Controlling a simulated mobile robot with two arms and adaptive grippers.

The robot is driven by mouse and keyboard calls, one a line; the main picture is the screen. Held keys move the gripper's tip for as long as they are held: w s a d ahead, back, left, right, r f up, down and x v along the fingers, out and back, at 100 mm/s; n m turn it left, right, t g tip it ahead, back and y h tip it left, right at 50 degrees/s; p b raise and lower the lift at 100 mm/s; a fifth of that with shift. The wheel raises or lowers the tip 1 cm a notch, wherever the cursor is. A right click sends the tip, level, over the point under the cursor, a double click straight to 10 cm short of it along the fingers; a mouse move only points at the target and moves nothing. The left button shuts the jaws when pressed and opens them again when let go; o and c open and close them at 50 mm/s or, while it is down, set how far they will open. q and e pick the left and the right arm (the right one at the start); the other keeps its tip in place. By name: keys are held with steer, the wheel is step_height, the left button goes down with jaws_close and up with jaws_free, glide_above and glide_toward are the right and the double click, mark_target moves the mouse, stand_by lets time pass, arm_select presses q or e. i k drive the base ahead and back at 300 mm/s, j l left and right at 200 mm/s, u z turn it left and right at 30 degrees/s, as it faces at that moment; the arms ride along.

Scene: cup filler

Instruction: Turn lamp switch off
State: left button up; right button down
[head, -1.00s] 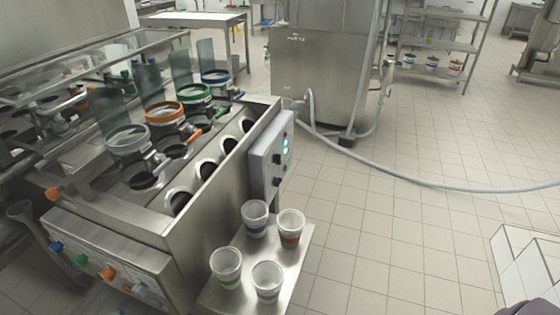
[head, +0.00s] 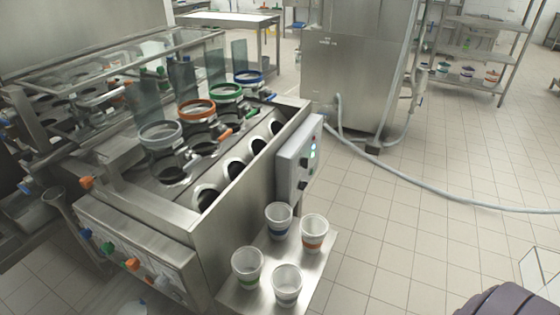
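A grey control box (head: 298,160) is mounted on the right end of the steel cup filler (head: 240,215). On its face are a small red element near the top, lit green-blue lamps (head: 313,153), and dark knobs (head: 303,187). I cannot read labels, so I cannot tell which one is the lamp switch or how it is set. Neither of my grippers is in the head view. A dark rounded part, probably of my own arm, shows at the bottom right corner.
Several white cups with coloured bands, such as the orange-banded cup (head: 314,232), stand on a steel shelf (head: 262,262) below the box. Coloured knobs line the front panel (head: 130,250). A grey hose (head: 440,190) crosses the tiled floor, which is otherwise open at right.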

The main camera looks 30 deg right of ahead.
mark_target(303, 163)
steer(key=i+l+u, duration=0.15)
steer(key=l+u, duration=0.65)
steer(key=l, duration=0.25)
steer(key=l+u, duration=0.2)
steer(key=l, duration=1.35)
steer(key=l+u, duration=0.2)
steer(key=l, duration=1.4)
